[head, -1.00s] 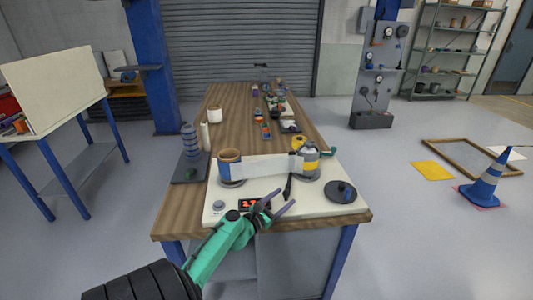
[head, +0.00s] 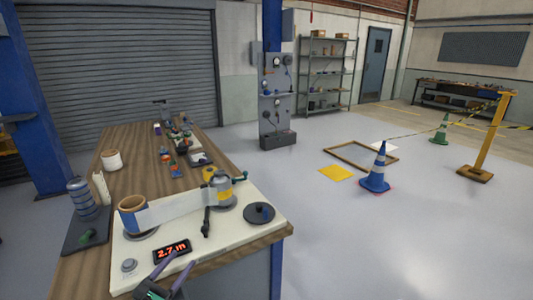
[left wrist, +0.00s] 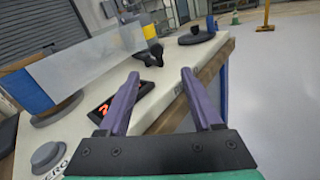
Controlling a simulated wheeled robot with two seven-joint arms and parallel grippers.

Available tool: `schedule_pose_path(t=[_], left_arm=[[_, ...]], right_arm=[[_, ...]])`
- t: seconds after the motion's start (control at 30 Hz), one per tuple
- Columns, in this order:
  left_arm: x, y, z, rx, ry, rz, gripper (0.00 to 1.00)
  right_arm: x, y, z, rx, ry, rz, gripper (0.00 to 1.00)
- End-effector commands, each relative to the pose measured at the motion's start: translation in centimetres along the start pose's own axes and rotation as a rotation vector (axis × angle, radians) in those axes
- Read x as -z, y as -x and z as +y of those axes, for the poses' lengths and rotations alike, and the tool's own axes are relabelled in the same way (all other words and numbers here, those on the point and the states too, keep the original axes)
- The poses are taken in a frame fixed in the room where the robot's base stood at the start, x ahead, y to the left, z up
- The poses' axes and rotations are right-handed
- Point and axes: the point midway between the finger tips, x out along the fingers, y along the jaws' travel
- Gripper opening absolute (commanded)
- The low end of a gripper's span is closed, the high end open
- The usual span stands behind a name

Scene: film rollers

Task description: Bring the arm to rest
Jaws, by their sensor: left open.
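My left gripper (head: 166,283) is at the bottom of the head view, just off the front edge of the white board (head: 262,192). In the left wrist view its two purple fingers (left wrist: 163,88) are apart with nothing between them. A film strip (head: 178,208) stretches on the board from a brown-and-blue roller (head: 132,215) to a grey roller with a yellow band (head: 221,187). A red-digit display (head: 172,250) reading 2.7 in lies close to the fingertips. My right gripper is not in view.
A black disc with a knob (head: 259,212) and a round grey button (head: 129,266) are on the board. Stacked grey rings (head: 80,196) stand at the left. A blue cone (head: 378,168) stands on the floor to the right. Open floor lies right of the workbench.

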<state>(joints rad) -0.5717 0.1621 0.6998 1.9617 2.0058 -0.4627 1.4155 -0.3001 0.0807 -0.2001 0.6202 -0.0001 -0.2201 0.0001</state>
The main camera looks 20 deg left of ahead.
Motion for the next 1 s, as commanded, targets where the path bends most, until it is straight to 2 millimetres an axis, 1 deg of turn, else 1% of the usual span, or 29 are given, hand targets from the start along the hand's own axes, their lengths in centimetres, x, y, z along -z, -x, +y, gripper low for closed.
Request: schedule_pose_path(t=[0.1, 0.17, 0.23, 0.27, 0.3, 0.33, 0.37, 0.4, 0.43, 0.5, 0.6, 0.67, 0.7, 0.8, 0.97, 1.0], left_arm=[[0.0, -0.1, -0.3, 0.01, -0.013, 0.001, 0.66], [0.0, -0.3, -1.6, 0.054, -0.073, 0.005, 0.66], [0.2, -0.6, -5.0, 0.174, -0.238, 0.013, 0.66], [0.3, -0.6, -7.1, 0.25, -0.346, 0.013, 0.66], [0.7, -0.3, -10.4, 0.374, -0.521, 0.005, 0.66], [1.1, 0.1, -13.1, 0.483, -0.676, -0.01, 0.66], [1.6, 0.8, -15.7, 0.599, -0.841, -0.033, 0.66], [2.3, 1.9, -18.6, 0.742, -1.054, -0.071, 0.66], [2.8, 2.7, -20.1, 0.838, -1.199, -0.101, 0.66], [3.7, 4.6, -22.4, 1.029, -1.49, -0.175, 0.66], [4.4, 6.7, -23.7, 1.239, -1.809, -0.269, 0.66], [4.5, 7.6, -23.8, 1.341, -1.965, -0.317, 0.66], [4.4, 8.2, -23.7, 1.405, -2.057, -0.346, 0.66], [4.0, 9.4, -23.1, 1.549, -2.258, -0.407, 0.66], [2.6, 11.1, -21.4, 1.765, -2.518, -0.473, 0.66], [2.1, 11.5, -20.9, -1.766, 2.5, 0.47, 0.66]], right_arm=[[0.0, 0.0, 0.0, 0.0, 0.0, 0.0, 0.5], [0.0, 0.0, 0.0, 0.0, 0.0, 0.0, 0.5], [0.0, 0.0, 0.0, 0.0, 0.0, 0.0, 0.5], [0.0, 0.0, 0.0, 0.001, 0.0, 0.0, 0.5], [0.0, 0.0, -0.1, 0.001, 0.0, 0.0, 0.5], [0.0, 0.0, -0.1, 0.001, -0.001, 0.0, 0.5], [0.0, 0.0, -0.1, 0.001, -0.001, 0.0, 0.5], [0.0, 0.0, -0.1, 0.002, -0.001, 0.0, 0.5], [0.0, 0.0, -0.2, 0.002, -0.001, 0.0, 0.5], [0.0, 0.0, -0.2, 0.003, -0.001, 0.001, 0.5], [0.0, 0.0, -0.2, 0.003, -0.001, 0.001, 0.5], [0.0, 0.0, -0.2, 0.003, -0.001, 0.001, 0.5], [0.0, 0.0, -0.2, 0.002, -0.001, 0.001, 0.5], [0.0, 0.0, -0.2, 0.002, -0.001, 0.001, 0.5], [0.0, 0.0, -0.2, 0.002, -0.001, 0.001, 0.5], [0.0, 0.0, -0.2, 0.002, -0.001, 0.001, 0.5]])
